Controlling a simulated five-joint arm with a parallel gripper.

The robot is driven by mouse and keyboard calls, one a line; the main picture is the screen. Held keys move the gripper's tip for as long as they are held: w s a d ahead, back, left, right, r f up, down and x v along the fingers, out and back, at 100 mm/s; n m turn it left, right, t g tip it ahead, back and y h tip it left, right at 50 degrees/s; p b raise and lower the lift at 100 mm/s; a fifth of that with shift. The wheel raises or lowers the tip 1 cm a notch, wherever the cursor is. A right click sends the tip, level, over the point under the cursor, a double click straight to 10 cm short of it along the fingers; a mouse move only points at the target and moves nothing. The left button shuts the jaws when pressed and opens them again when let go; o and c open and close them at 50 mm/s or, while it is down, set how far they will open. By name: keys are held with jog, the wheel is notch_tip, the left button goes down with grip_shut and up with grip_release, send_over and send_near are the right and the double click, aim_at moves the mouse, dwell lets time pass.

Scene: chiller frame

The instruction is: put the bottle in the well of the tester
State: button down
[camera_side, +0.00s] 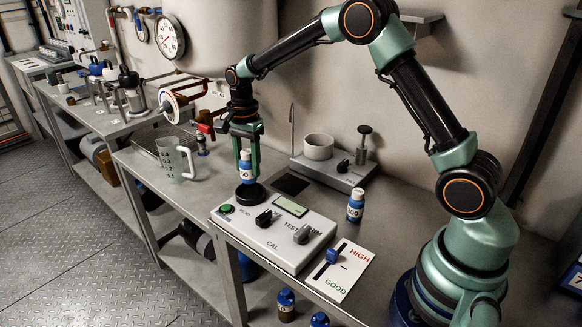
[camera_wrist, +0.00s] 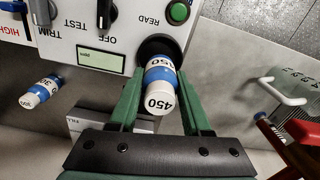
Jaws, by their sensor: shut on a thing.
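A white-and-blue bottle (camera_side: 246,168), labelled 450 in the wrist view (camera_wrist: 160,100), is upright between the green fingers of my gripper (camera_side: 246,150). My gripper also shows in the wrist view (camera_wrist: 158,84), shut on the bottle. The bottle's lower end is at the black round well (camera_side: 250,194) of the tester (camera_side: 272,236). The well's dark rim also shows behind the bottle in the wrist view (camera_wrist: 152,46). The bottle hides part of the well, so I cannot tell whether its base is inside or just above.
A second blue-and-white bottle (camera_side: 355,206) stands right of the tester. A HIGH/GOOD card (camera_side: 340,270) with a blue slider lies at the tester's right. A clear jug (camera_side: 176,160) stands left. A grey stand with a white cup (camera_side: 318,147) is behind.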

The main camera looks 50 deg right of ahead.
aim_at(249, 180)
jog(key=shift+f, duration=2.4)
jog(key=shift+f, duration=0.15)
jog(key=shift+c, duration=1.8)
grip_release()
